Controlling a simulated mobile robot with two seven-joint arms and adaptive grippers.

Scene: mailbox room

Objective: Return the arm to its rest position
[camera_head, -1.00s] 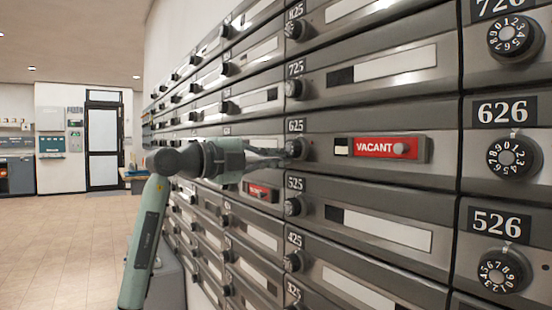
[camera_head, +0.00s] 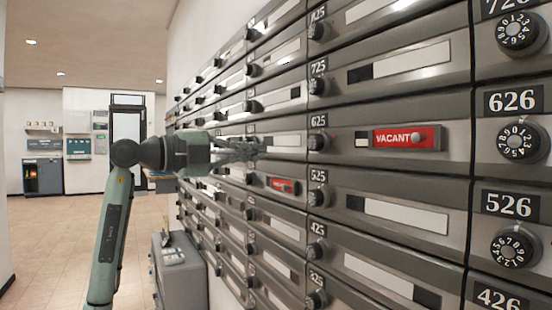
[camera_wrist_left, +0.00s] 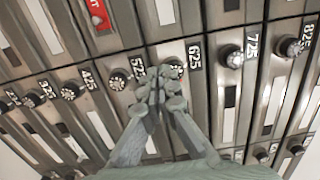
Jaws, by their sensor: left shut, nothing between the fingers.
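My left arm (camera_head: 112,235) comes in from the left in the head view, bent at the elbow. Its gripper (camera_head: 248,149) points right, toward the mailbox wall, left of the knob of box 625 (camera_head: 319,142). In the left wrist view the gripper (camera_wrist_left: 160,88) has its fingertips together, with nothing between them. The fingertips overlap the view of the boxes near labels 525 and 625, and I cannot tell how far they are from the doors. My right gripper is not in view.
The mailbox wall (camera_head: 400,182) fills the right side. Box 625 bears a red VACANT slider (camera_head: 400,138), and another red slider (camera_head: 283,185) shows lower left. A grey cabinet (camera_head: 178,275) stands beside the wall. Open tiled floor (camera_head: 50,240) lies to the left, with a door (camera_head: 127,140) behind.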

